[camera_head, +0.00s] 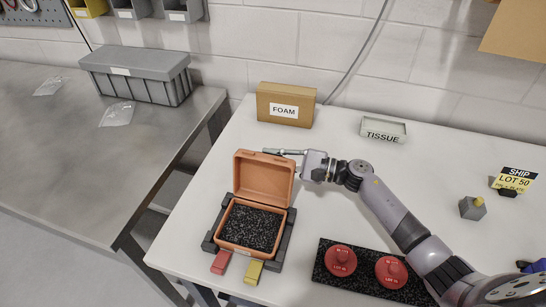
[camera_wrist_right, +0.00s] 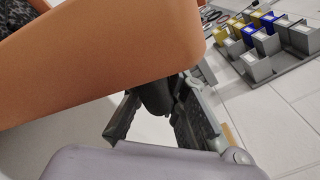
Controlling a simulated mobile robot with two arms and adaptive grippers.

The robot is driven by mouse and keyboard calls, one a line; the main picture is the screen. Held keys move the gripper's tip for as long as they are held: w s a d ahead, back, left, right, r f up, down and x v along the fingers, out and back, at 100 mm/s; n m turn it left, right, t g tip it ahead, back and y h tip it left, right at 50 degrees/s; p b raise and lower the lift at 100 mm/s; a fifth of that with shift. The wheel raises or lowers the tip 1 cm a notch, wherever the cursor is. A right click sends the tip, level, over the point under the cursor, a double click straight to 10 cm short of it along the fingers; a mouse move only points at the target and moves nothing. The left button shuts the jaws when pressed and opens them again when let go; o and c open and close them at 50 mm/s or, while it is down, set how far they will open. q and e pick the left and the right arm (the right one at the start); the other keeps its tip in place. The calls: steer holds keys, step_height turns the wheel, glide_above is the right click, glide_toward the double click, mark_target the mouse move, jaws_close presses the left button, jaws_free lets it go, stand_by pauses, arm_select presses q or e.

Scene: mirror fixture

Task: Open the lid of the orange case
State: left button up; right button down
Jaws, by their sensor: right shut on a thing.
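The orange case (camera_head: 222,244) sits in a dark grey cradle on the white table, with black speckled foam (camera_head: 251,227) inside. Its lid (camera_head: 264,178) stands raised at the back, roughly upright, with its hollow inner side facing the front. My right gripper (camera_head: 284,152) is at the lid's upper right edge, its fingers partly behind the lid. In the right wrist view the orange lid (camera_wrist_right: 110,55) fills the upper left, and the gripper fingers (camera_wrist_right: 160,112) are close around a dark part beside it. The exact contact is partly hidden. My left gripper is not in view.
A red block (camera_head: 221,262) and a yellow block (camera_head: 253,272) lie in front of the case. Two red round pieces (camera_head: 341,261) stand on a black mat at right. A FOAM box (camera_head: 286,105) and TISSUE box (camera_head: 383,130) stand behind. Table left of the case is narrow.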

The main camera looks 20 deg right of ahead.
mark_target(271, 157)
stand_by(0.4)
steer(key=shift+b, duration=0.4)
steer(key=s+r+n+b, duration=0.1)
steer(key=b, duration=0.2)
steer(key=shift+s+a+r, duration=0.1)
steer(key=shift+a+r, duration=0.05)
steer(key=shift+a, duration=0.25)
steer(key=shift+s+a+r, duration=0.15)
steer(key=shift+s+r, duration=0.1)
steer(key=shift+r, duration=0.25)
